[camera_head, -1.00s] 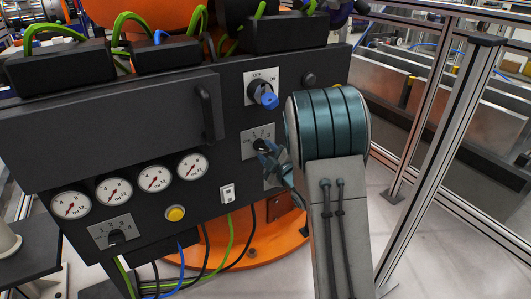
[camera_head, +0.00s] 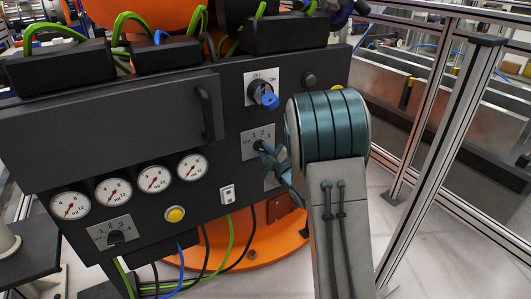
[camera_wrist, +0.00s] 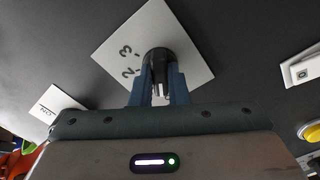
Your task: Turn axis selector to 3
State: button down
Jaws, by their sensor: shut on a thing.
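The axis selector is a dark round knob (camera_wrist: 157,56) on a light square plate (camera_head: 246,147) with numerals, on the front of the black drive unit. My gripper (camera_head: 264,151) reaches it from the lower right, with its blue-grey fingers at the knob. In the wrist view the fingers (camera_wrist: 161,78) stand on both sides of the knob and are shut on it. The numerals 2 and 3 show on the plate (camera_wrist: 180,38); the rest of the plate is partly hidden. Which number the knob points to cannot be told, as the fingers cover it.
A blue OFF/ON switch (camera_head: 268,98) sits above the selector. A row of gauges (camera_head: 154,178), a yellow button (camera_head: 175,214) and another numbered selector (camera_head: 115,236) lie to the left. A door handle (camera_head: 206,112) sticks out. A metal fence post (camera_head: 440,150) stands to the right.

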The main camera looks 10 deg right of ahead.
jog(key=m+b, duration=0.2)
jog(key=m, duration=0.3)
jog(key=shift+f+m, duration=0.15)
jog(key=shift+m, duration=0.15)
jog(key=m, duration=0.6)
jog(key=m+p, duration=0.2)
jog(key=m, duration=0.4)
jog(key=shift+m, duration=0.4)
jog(key=m+p, duration=0.2)
jog(key=m, duration=0.2)
jog(key=shift+s+a+m, duration=0.1)
jog(key=shift+m, duration=0.3)
jog(key=shift+f+p, duration=0.1)
jog(key=shift+p, duration=0.25)
jog(key=c, duration=1.4)
grip_release()
jog(key=shift+a, duration=0.1)
